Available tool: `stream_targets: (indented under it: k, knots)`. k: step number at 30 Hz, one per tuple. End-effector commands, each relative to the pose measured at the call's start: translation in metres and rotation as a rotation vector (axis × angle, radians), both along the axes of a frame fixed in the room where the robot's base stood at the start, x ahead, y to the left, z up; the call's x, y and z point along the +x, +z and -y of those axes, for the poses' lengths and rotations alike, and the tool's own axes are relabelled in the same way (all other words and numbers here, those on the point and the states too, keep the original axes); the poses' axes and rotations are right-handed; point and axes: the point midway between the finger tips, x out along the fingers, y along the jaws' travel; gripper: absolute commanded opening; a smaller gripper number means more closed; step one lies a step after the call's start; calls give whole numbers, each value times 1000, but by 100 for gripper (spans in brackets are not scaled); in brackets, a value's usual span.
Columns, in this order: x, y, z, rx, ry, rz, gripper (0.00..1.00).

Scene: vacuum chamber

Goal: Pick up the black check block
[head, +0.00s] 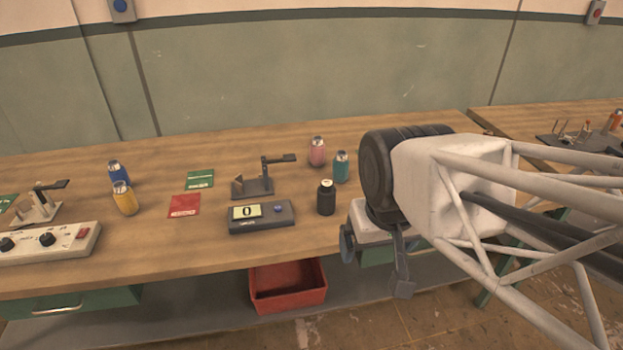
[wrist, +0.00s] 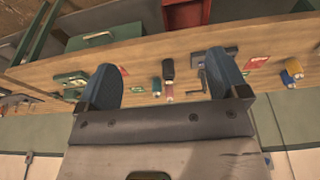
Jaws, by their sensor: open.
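The black check block (head: 326,198) is a dark, roughly cylindrical piece with a small pale spot near its top. It stands upright on the wooden bench near the front edge, just right of a grey box with a display. In the wrist view the black check block (wrist: 168,68) appears between my two fingers, some distance beyond them. My gripper (head: 375,260) is open and empty, to the right of the block and near the bench's front edge. Its two blue-grey fingers (wrist: 163,66) are spread wide in the wrist view.
A teal bottle (head: 341,167) and a pink bottle (head: 317,151) stand close behind the block. The display box (head: 261,217) is at its left, with a small stand (head: 257,184) behind. A red bin (head: 288,287) sits below the bench edge.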

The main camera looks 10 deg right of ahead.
Motion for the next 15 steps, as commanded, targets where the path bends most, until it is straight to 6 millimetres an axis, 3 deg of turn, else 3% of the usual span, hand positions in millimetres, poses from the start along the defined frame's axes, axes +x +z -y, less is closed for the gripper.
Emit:
stream_targets:
  k: [8, 15]
  knots:
    - [14, -9, -9, 93, -75, -37, 92]
    - [51, -27, -28, 314, -267, -120, 92]
